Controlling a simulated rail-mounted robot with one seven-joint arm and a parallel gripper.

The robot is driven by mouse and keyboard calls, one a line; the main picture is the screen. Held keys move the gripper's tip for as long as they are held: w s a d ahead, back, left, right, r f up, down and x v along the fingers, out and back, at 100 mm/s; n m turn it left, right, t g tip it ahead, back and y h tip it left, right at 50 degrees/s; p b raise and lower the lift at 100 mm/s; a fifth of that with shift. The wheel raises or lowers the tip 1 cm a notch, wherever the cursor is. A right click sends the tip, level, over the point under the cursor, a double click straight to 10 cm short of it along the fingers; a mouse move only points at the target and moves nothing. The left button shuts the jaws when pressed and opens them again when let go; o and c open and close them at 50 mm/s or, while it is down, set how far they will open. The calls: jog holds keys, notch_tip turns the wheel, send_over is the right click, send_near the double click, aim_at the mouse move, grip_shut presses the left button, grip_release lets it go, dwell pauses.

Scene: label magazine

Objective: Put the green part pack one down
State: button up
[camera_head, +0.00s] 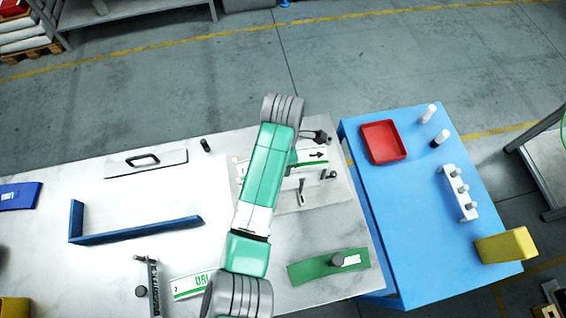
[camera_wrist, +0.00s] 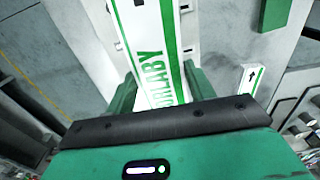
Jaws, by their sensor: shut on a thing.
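The green part pack one is a flat white strip with green edges, green lettering and a black arrow. My gripper (camera_wrist: 160,86) is shut on the pack (camera_wrist: 155,45), with a green finger on each side of it. In the head view the pack (camera_head: 313,157) shows to the right of my arm, over a pale fixture plate (camera_head: 335,205). My arm hides the gripper and the pack's middle there. I cannot tell whether the pack touches the plate.
A blue angled bar (camera_head: 140,228) and a handled plate (camera_head: 170,165) lie left. A blue table (camera_head: 415,210) at right carries a red tray (camera_head: 383,142) and yellow block (camera_head: 505,246).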

jog(key=shift+f, duration=1.8)
jog(key=shift+f, duration=0.1)
jog(key=shift+f, duration=0.5)
jog(key=o, duration=1.1)
jog(key=shift+c, duration=0.2)
notch_tip(320, 180, up, 13)
jog(key=shift+r, duration=0.15)
jog(key=shift+w, duration=0.1)
